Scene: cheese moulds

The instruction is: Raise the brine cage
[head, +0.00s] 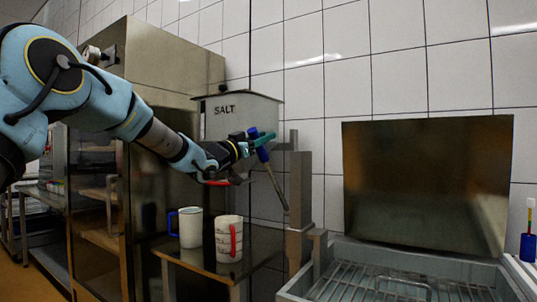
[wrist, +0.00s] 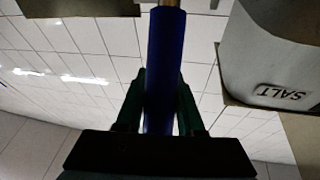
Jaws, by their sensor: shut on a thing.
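The brine cage (head: 395,288) shows as a wire rack with a loop handle, low in the grey tank (head: 345,250) at the lower right of the head view. My gripper (head: 263,141) is shut on the blue handle (head: 261,154) of a metal lever rod (head: 277,188). The rod slants down to the right towards the steel post (head: 299,205) beside the tank. Its joint with the post is not clear. In the wrist view, the green fingers (wrist: 160,100) stand on both sides of the blue grip (wrist: 165,65). The cage's lower part is hidden.
A salt bin (head: 240,112) hangs on the tiled wall behind my gripper. Two mugs, one blue-handled (head: 190,228) and one red-handled (head: 228,240), stand on a side table below. A steel lid (head: 425,185) stands upright behind the tank. A blue holder (head: 527,247) is far right.

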